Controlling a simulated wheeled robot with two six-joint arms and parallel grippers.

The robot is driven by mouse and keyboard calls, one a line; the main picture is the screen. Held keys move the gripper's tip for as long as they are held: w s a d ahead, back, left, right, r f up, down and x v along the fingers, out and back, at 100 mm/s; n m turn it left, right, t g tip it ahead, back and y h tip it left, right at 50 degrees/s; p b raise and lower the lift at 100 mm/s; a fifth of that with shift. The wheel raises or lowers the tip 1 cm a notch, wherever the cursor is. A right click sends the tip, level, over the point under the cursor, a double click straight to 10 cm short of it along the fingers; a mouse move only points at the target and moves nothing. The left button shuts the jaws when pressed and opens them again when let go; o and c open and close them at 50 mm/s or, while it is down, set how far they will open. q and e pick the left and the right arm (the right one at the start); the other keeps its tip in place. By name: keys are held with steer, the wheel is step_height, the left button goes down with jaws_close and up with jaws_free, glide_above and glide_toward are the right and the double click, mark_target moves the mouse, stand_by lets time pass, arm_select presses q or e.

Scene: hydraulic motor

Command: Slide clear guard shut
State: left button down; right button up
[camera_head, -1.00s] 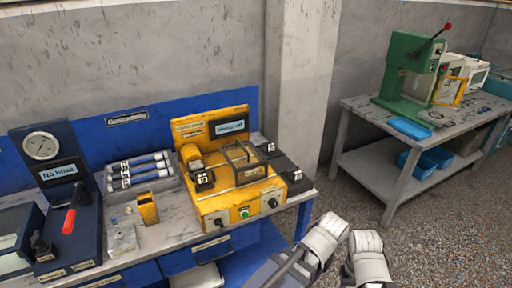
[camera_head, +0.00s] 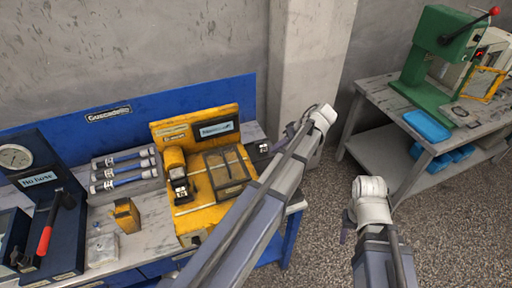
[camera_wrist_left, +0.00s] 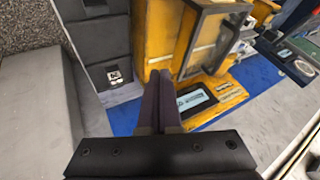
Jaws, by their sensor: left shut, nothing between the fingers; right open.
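The clear guard (camera_head: 227,170), a see-through box with a dark frame, sits on the yellow test station (camera_head: 193,220), to the right of the yellow motor (camera_head: 174,160). It also shows in the left wrist view (camera_wrist_left: 213,36). My left gripper (camera_head: 287,132) is beyond the guard's right side, by the back right of the bench. In the left wrist view its dark fingers (camera_wrist_left: 176,88) are shut and empty, beside the guard and apart from it. My right gripper (camera_head: 345,226) is open and empty over the floor, right of the bench. My left arm hides the station's front right part.
Dark boxes (camera_wrist_left: 105,45) stand beside the station, close to my left fingers. Left of it are a rack of cylinders (camera_head: 126,172), a small yellow block (camera_head: 126,215) and a red-handled lever (camera_head: 47,238). A second table (camera_head: 390,104) with a green press (camera_head: 440,55) stands right.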

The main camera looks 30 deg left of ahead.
mark_target(209, 173)
arm_select(q)
steer(key=b+x, duration=0.2)
steer(key=x, duration=0.1)
steer(key=s+b+x, duration=0.1)
steer(key=b+x, duration=0.2)
steer(key=x, duration=0.1)
steer(key=a+r+b+x, duration=0.1)
steer(key=b+x, duration=0.2)
steer(key=x, duration=0.1)
steer(key=shift+s, duration=0.4)
steer(key=shift+s+a, duration=0.5)
steer(key=shift+a, duration=0.1)
steer(key=shift+s, duration=0.1)
steer(key=s+a, duration=0.3)
steer(key=s, duration=0.1)
steer(key=s+a, duration=0.3)
steer(key=s, duration=0.1)
steer(key=s+a, duration=0.4)
steer(key=shift+s+a, duration=0.2)
steer(key=shift+a, duration=0.1)
